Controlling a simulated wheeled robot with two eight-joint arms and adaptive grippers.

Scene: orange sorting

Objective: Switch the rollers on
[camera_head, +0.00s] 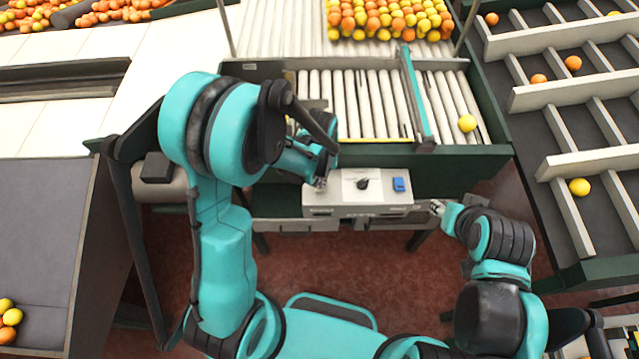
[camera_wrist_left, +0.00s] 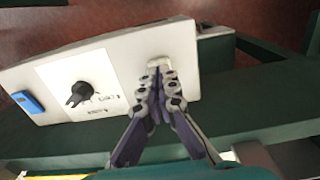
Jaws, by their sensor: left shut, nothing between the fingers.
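The control box (camera_head: 385,184) is a pale box fixed to the green frame in front of the rollers. Its top carries a black rotary knob (camera_head: 363,183) and a blue switch (camera_head: 399,184). In the left wrist view the knob (camera_wrist_left: 80,94) and the blue switch (camera_wrist_left: 28,102) lie left of my gripper. My left gripper (camera_head: 320,184) is shut and empty at the box's left end; its fingertips (camera_wrist_left: 157,82) are over or against the panel, and contact is unclear. A small pale piece shows at the tips, partly hidden. My right gripper (camera_head: 437,207) is beside the box's right end, its jaws too small to judge.
The white rollers (camera_head: 350,100) lie behind the box, with one yellow fruit (camera_head: 467,123) on them and many oranges and lemons farther back. A divided dark conveyor (camera_head: 560,130) stands at the right. A dark belt (camera_head: 45,220) is at the left.

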